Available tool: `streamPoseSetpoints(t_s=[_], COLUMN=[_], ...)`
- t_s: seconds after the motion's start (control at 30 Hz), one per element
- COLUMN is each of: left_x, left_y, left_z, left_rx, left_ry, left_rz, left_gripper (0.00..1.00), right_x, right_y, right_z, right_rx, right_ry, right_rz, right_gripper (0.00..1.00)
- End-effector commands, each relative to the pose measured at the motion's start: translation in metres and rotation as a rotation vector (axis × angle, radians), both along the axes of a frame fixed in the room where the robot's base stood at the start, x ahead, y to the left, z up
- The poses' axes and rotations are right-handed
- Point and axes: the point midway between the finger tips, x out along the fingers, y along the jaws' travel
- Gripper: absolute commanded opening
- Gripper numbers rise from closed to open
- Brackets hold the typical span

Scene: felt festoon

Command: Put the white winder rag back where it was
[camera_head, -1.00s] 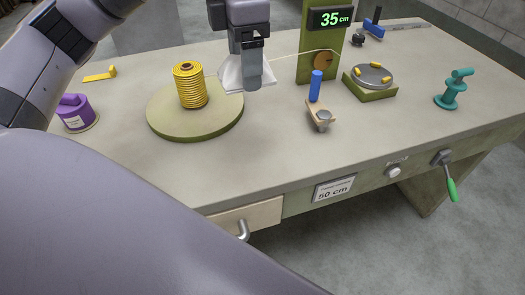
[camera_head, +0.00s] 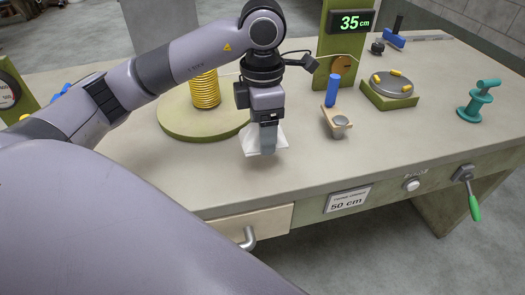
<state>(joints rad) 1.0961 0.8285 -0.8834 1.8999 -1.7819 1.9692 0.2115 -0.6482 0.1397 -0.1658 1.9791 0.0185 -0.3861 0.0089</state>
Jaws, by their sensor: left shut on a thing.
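The white rag (camera_head: 250,141) hangs from my left gripper (camera_head: 267,150), in front of and to the right of the round olive turntable. The gripper is shut on the rag and points down, low over the front part of the bench. Whether the rag touches the bench top I cannot tell. My left arm comes in from the left and crosses in front of the yellow spool (camera_head: 205,90), hiding part of it. My right gripper is not in view.
The turntable (camera_head: 180,126) bears the spool. To the right stand a post with a "35 cm" display (camera_head: 351,22), a blue-handled wooden holder (camera_head: 333,92), a dial on a green block (camera_head: 391,84) and a teal stand (camera_head: 477,102). The bench front (camera_head: 300,178) right of the rag is clear.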

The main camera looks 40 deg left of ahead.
Motion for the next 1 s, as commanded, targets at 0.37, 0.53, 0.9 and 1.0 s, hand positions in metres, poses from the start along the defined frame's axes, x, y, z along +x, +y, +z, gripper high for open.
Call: streamPoseSetpoints(t_s=[0.37, 0.53, 0.9, 1.0], left_x=[-0.001, 0.0, 0.0, 0.0], left_y=[0.0, 0.0, 0.0, 0.0], left_z=[-0.038, -0.056, -0.059, -0.059], left_rx=[0.001, 0.001, 0.0, 0.0], left_ry=[0.003, -0.001, -0.001, -0.001], left_rz=[0.001, 0.001, 0.001, 0.001], left_gripper=[0.4, 0.4, 0.75, 0.94], right_x=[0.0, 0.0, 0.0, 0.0], right_y=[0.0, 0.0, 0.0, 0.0], right_z=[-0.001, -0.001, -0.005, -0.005], right_rx=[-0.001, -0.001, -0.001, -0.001], right_ry=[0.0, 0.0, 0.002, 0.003], right_rz=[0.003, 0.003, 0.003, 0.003], right_gripper=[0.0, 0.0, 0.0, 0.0])
